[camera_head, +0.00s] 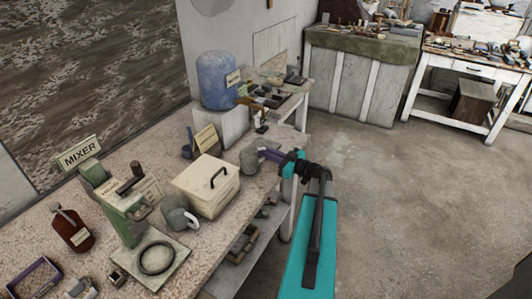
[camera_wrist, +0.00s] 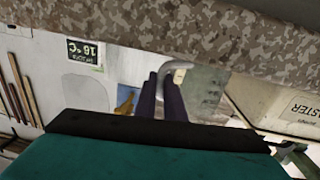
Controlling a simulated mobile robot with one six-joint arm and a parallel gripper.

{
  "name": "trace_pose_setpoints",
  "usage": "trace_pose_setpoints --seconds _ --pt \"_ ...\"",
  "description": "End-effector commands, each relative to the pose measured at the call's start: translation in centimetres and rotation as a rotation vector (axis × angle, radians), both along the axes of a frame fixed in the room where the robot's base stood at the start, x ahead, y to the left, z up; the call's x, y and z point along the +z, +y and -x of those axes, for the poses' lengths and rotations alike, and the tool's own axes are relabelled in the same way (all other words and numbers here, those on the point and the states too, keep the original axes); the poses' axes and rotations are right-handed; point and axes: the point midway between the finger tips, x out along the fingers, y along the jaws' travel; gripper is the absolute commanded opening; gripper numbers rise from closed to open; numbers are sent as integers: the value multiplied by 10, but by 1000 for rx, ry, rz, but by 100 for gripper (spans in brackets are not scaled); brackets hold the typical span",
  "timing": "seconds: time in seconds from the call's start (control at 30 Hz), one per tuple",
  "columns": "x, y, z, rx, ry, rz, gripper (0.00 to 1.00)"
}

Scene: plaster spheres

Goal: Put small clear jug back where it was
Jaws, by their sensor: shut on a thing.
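A small greyish jug (camera_head: 249,161) is at the far right end of the speckled counter, just beyond the white lidded box. My gripper (camera_head: 264,153) reaches in from the right and is shut on the jug at its side. In the wrist view, my two dark fingers (camera_wrist: 161,92) are close together at a pale curved handle (camera_wrist: 179,67). Most of the jug's body is hard to make out there. I cannot tell whether its base touches the counter.
The white lidded box (camera_head: 207,187) stands close left of the jug. A second grey jug (camera_head: 176,219) stands in front of that box, near the green mixer (camera_head: 122,209). A blue drum (camera_head: 218,80) stands behind. The counter's front edge is close, with a lower shelf (camera_head: 240,248) beneath.

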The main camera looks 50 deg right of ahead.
Motion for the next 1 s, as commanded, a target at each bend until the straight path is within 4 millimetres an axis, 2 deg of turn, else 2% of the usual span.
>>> trace_pose_setpoints --seconds 0.13,0.17,0.27,0.7,1.0 --pt "-2 0 0 0 0 -1 0" --pt "-3 0 0 0 0 -1 11" --pt "-2 0 0 0 0 0 28" --pt "1 0 1 -1 0 0 28" --pt "-1 -5 30 -3 1 0 28"
